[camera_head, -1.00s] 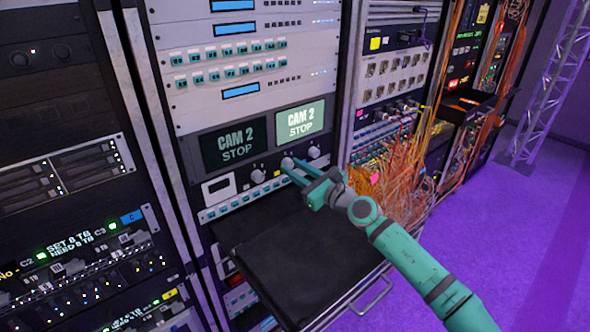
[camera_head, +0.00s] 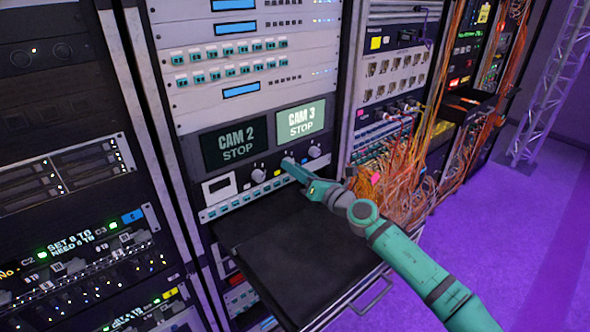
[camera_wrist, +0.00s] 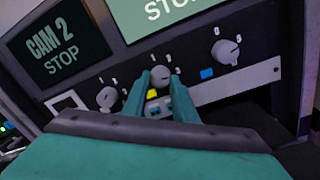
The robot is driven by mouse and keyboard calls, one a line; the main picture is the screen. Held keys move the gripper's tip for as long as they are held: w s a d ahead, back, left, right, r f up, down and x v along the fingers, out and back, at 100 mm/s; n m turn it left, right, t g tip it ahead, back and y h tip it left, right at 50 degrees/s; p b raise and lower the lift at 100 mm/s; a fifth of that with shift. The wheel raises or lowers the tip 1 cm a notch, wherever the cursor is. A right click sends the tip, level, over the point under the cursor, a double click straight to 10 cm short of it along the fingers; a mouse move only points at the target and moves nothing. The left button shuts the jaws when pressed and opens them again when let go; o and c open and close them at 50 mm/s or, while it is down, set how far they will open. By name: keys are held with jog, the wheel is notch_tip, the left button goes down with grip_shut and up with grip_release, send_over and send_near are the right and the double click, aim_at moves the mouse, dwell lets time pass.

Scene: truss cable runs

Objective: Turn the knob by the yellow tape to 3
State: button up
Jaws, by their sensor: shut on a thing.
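The knob by the yellow tape is a round grey knob (camera_wrist: 160,75) on the dark panel, the middle one of three in the wrist view. A small yellow tape piece (camera_wrist: 153,94) sits just below and left of it; the tape also shows in the head view (camera_head: 277,172). My gripper (camera_head: 290,163) is shut on this knob, with a teal finger on either side of it in the wrist view (camera_wrist: 160,82). The right screen (camera_head: 301,119) above the knob reads CAM 3 STOP. The fingers partly hide the knob in the head view.
Another knob (camera_wrist: 107,97) is to the left and one (camera_wrist: 226,51) to the right, with blue tape (camera_wrist: 207,73) beside it. The left screen (camera_head: 235,145) reads CAM 2 STOP. A dark pulled-out tray (camera_head: 290,255) lies below my gripper. Orange cables (camera_head: 395,170) hang at right.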

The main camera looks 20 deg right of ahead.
jog(key=shift+r+m, duration=0.1)
jog(key=shift+m, duration=0.4)
jog(key=o, duration=1)
jog(key=shift+a, duration=0.1)
jog(key=shift+o, duration=0.2)
jog(key=v, duration=1)
jog(key=shift+s+d, duration=0.25)
jog(key=shift+s, duration=0.05)
jog(key=shift+s, duration=0.1)
